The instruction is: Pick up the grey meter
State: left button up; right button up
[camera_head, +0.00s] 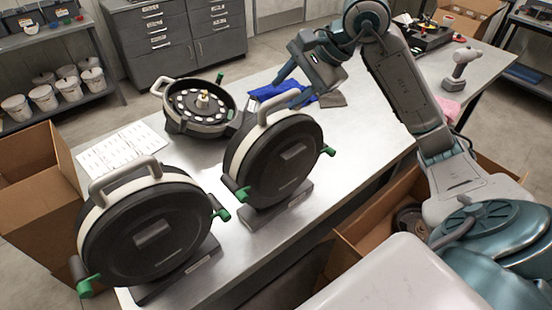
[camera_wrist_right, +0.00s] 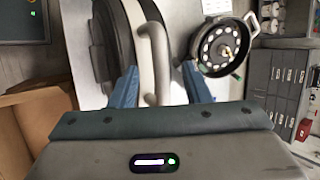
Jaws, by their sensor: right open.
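Two closed round meters with dark faces, pale rims and grey handles stand on the metal table. One meter (camera_head: 277,165) is in the middle and the other (camera_head: 150,233) is at the front left. I cannot tell which of them is called grey. My right gripper (camera_head: 284,93) is open above and behind the middle meter, close to its handle (camera_head: 265,112). In the right wrist view, a meter's handle (camera_wrist_right: 152,58) shows between the open fingers (camera_wrist_right: 160,76). Contact is not clear. My left gripper is not in view.
An opened meter (camera_head: 203,104) with a ring of pale discs lies behind. A printed sheet (camera_head: 120,150) and a blue cloth (camera_head: 275,90) lie on the table. A drill (camera_head: 462,62) stands at the far right. A cardboard box (camera_head: 40,190) is at the left.

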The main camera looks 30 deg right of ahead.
aim_at(280, 98)
jog(key=shift+p+x, duration=0.55)
jog(key=shift+x, duration=1.05)
grip_shut()
jog(key=shift+r, duration=0.15)
